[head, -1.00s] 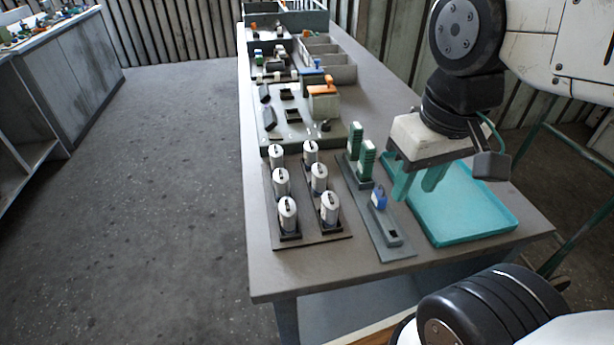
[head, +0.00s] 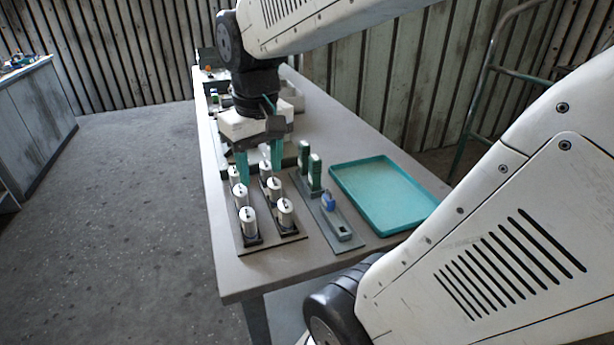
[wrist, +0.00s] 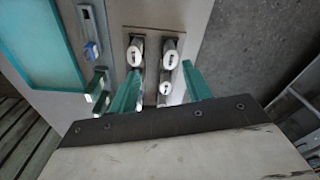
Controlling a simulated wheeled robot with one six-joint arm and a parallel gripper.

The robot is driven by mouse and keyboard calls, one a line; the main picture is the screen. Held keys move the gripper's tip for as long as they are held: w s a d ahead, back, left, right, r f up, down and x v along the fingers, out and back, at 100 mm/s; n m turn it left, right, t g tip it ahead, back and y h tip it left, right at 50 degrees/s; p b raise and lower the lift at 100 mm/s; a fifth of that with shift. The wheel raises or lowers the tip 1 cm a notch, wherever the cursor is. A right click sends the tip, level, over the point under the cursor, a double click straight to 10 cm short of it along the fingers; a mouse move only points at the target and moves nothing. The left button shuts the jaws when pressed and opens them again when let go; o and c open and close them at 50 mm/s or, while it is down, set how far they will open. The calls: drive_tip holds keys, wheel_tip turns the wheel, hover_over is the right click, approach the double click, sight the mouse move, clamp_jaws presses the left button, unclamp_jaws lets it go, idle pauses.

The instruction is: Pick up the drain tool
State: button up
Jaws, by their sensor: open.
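A small blue piece (head: 328,201), which I take to be the drain tool, stands on a grey strip-shaped holder (head: 343,227) near the front of the bench. It also shows in the wrist view (wrist: 92,51), left of my fingers. My gripper (head: 261,170) is open, with two teal fingers pointing down over the far end of the white canisters (head: 249,221). In the wrist view my gripper (wrist: 162,72) has canisters (wrist: 170,59) showing between its fingers. The blue piece is clear of the fingers. I cannot tell whether the fingers touch a canister.
Two upright green blocks (head: 315,172) stand on the holder behind the blue piece. A shallow teal tray (head: 409,226) lies right of the holder. Bins and parts stand along the bench's far end. The bench's left and front margins are bare.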

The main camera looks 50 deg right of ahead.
drive_tip(key=w+d+f+m, duration=0.2)
drive_tip(key=w+d, duration=0.2)
drive_tip(key=d, duration=0.5)
drive_tip(key=m, duration=0.2)
hover_over(315, 168)
drive_tip(key=w+d, duration=0.2)
drive_tip(key=shift+g, duration=0.4)
drive_tip(key=f, duration=0.4)
drive_tip(key=shift+s+a, duration=0.15)
drive_tip(key=shift+a, duration=0.05)
drive_tip(key=shift+d+f, duration=0.1)
drive_tip(key=shift+f, duration=0.3)
drive_tip(key=f, duration=0.7)
drive_tip(key=shift+s, duration=0.3)
drive_tip(key=c, duration=0.9)
